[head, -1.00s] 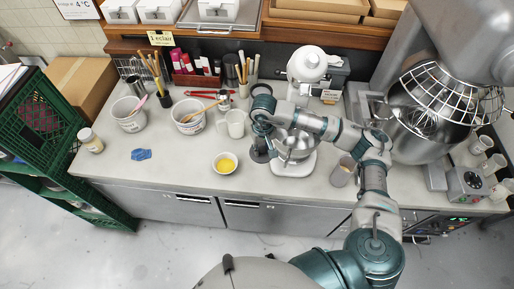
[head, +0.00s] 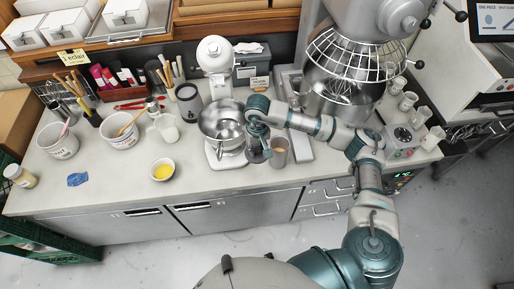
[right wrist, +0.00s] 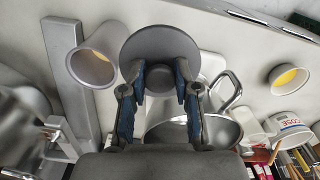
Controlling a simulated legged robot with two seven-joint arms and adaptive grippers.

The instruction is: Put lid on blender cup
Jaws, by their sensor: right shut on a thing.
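My right gripper (head: 257,140) is shut on the knob of a round dark grey lid (head: 257,156). In the right wrist view the gripper (right wrist: 160,82) has a finger on each side of the knob, and the flat lid disc (right wrist: 160,42) spreads beyond the fingertips. A grey tapered cup (head: 278,156), which looks like the blender cup, stands upright just right of the lid. Its open mouth shows something yellowish inside; it also shows in the right wrist view (right wrist: 92,64), left of the lid. The lid is beside the cup, not over it. My left gripper is out of view.
A small white stand mixer (head: 216,58) with a steel bowl (head: 210,122) is close left of my gripper. A large mixer (head: 325,100) stands behind to the right. A bowl of yellow liquid (head: 162,170) sits left. The front counter strip (head: 115,192) is clear.

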